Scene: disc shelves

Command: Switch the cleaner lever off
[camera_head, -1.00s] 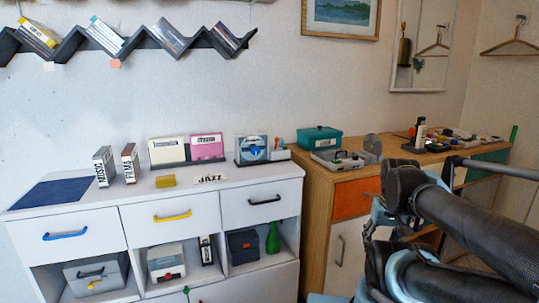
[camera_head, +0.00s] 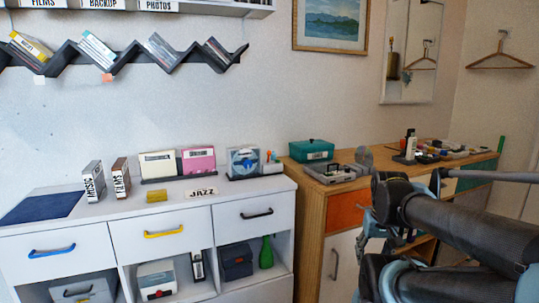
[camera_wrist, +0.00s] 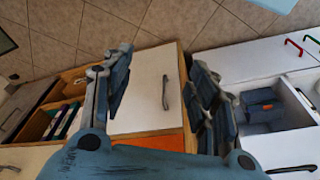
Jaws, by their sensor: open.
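In the head view, a device with a blue disc (camera_head: 243,162) stands upright at the right end of the white cabinet top. Beside it is a small light unit (camera_head: 271,168) with a short upright part and a reddish-orange tip, which looks like the cleaner lever; its exact setting is too small to tell. My gripper (camera_wrist: 162,78) shows in the wrist view with its two fingers wide apart and nothing between them. It points at cabinet fronts and tiled floor. The disc device and lever do not show in the wrist view.
The white cabinet top (camera_head: 130,215) holds a music box, a films box, a yellow block and a jazz label. A wooden cabinet (camera_head: 308,205) with a teal box (camera_head: 312,150) and a grey case (camera_head: 335,173) stands right of it. My arm fills the lower right.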

